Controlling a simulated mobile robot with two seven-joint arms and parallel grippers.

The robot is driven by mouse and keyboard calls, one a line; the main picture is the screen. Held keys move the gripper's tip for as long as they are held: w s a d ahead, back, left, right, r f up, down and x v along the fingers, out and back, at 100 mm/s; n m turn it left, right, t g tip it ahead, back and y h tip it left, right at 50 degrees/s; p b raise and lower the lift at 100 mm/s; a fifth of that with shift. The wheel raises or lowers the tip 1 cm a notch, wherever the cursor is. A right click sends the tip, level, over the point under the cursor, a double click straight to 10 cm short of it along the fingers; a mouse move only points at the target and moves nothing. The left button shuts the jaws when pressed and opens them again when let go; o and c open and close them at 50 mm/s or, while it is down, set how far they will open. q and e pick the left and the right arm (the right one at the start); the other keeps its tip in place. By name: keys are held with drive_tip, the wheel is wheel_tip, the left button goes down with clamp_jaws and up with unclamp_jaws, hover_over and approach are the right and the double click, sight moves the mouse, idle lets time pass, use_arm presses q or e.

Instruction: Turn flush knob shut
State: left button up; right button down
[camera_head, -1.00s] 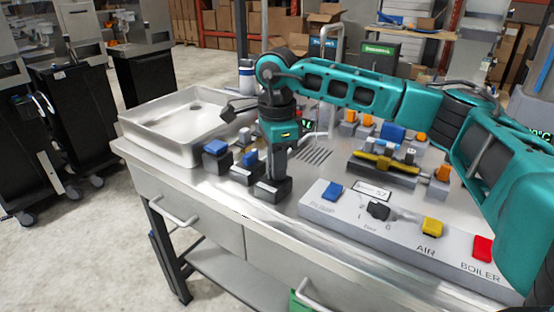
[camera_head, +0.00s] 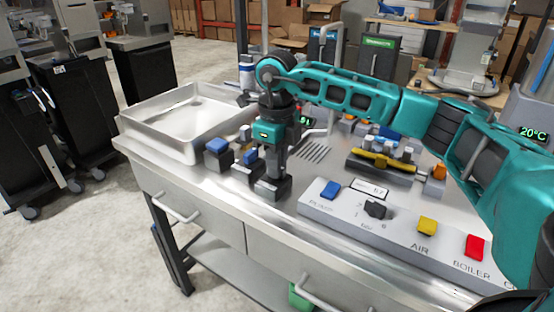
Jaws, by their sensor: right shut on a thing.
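My right gripper (camera_head: 272,186) reaches straight down at the front edge of the steel counter, shut on a part at the top of a dark block. Its fingers hide most of that part, so I cannot tell its shape or how it is turned. This block is the nearest in a short row with two blue-topped dark blocks (camera_head: 217,153) (camera_head: 247,165). A black knob (camera_head: 376,209) with a number scale sits on the grey front panel (camera_head: 345,221), apart from the gripper; its small label is hard to read. My left gripper is not in view.
The panel also carries a blue (camera_head: 330,190), a yellow (camera_head: 427,224) and a red button (camera_head: 474,246). A yellow-handled valve (camera_head: 383,161) stands behind it. A steel tray (camera_head: 160,138) fills the counter's left end. My right arm spans above the counter's back.

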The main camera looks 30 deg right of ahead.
drive_tip(key=shift+m, duration=0.5)
drive_tip(key=c, duration=1.1)
unclamp_jaws()
wheel_tip(320, 180, up, 13)
drive_tip(key=shift+p, duration=0.4)
drive_tip(key=shift+f, duration=0.1)
